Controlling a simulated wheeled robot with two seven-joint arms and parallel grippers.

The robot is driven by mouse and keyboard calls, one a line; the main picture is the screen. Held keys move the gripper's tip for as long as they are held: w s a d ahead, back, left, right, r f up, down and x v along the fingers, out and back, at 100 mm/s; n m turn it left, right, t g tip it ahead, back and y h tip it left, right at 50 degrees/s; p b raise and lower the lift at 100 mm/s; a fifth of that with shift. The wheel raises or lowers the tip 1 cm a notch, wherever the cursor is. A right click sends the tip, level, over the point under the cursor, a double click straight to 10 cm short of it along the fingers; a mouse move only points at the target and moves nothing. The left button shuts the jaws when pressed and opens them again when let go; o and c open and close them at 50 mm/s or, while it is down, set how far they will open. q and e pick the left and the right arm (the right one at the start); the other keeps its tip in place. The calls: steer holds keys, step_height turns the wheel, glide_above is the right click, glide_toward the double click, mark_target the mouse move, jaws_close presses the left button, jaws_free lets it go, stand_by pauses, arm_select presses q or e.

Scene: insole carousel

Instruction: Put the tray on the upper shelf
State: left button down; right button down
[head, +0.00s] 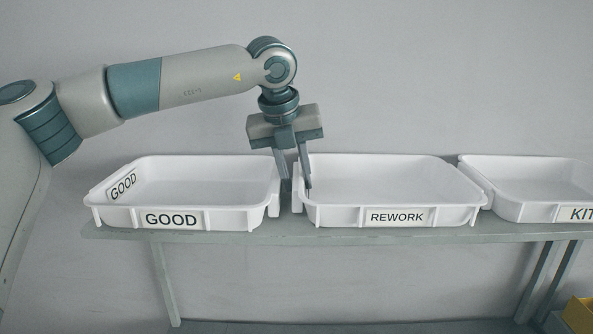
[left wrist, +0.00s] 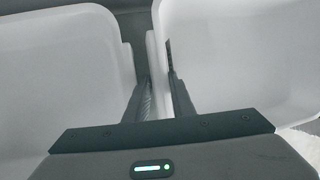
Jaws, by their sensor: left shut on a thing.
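A white tray labelled REWORK (head: 385,182) stands in the middle of a grey shelf or bench top (head: 330,238). It looks empty. My left gripper (head: 297,183) reaches down at its left end. One finger is in the gap beside the tray and the other is inside it, so the gripper is shut on the tray's left wall. The left wrist view shows the wall of this tray (left wrist: 235,60) between the fingers (left wrist: 158,75). A white tray labelled GOOD (head: 190,185) stands close on the left, apart from the held wall. My right gripper is in neither view.
A third white tray, with a label starting KIT (head: 535,185), stands close to the REWORK tray's right end. A yellow object (head: 580,314) is low at the bottom right. A plain wall is behind, and the space above the trays is clear apart from my left arm.

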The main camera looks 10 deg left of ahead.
arm_select(q)
steer(key=c, duration=1.8)
jaws_free()
steer(key=shift+s+r+b, duration=0.2)
steer(key=shift+r+b, duration=0.2)
steer(key=shift+r, duration=0.1)
steer(key=b+v, duration=0.3)
steer(key=v, duration=0.8)
